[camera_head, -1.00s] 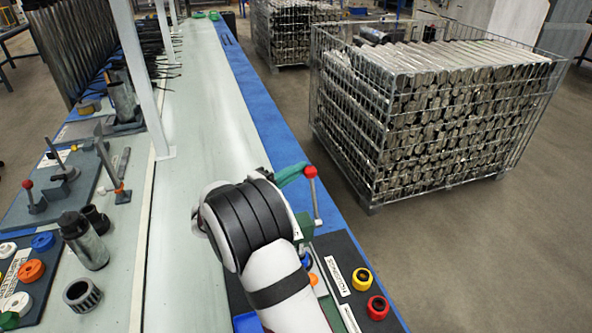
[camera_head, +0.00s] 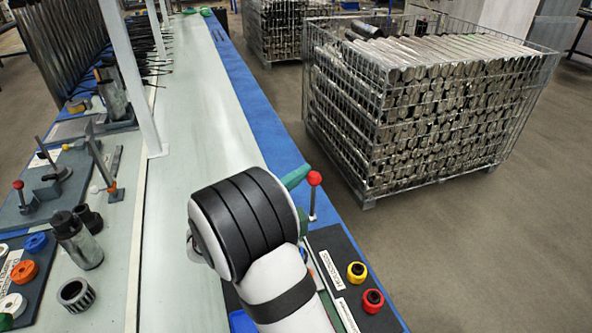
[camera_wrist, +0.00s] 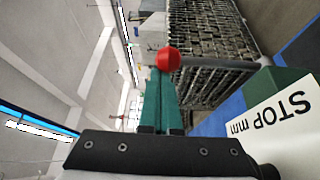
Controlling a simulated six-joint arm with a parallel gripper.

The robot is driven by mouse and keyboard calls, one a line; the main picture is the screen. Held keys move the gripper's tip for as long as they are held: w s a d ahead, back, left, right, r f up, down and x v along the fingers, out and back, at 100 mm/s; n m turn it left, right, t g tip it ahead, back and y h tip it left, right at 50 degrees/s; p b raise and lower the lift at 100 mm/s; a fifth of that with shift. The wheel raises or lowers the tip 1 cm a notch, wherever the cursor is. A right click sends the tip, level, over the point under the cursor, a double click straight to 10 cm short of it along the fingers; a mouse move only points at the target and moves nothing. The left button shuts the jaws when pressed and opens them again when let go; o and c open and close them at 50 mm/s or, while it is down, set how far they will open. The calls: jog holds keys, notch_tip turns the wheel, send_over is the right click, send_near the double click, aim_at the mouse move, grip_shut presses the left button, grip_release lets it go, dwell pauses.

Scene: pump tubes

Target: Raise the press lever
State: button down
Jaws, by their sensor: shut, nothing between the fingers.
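The lever is a thin grey rod with a red ball knob (camera_head: 314,178), standing at the blue bench edge just right of my gripper. In the wrist view the red knob (camera_wrist: 168,59) sits at the tips of my green fingers, and its rod runs right to a green block (camera_wrist: 285,85) by a white label reading "STOP mm". My gripper (camera_wrist: 161,82) is shut with nothing between its fingers. In the head view only the green fingertips (camera_head: 297,176) show beside the knob; my wrist hides the rest. I cannot tell whether fingers and knob touch.
A dark panel (camera_head: 340,255) with yellow and red rings lies right of my arm. A wire basket of metal tubes (camera_head: 430,110) stands on the floor to the right. Another red-knobbed lever (camera_head: 18,185) and several fittings are at left. The pale bench middle is clear.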

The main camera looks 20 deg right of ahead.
jog(key=shift+s, duration=0.4)
dwell(0.3)
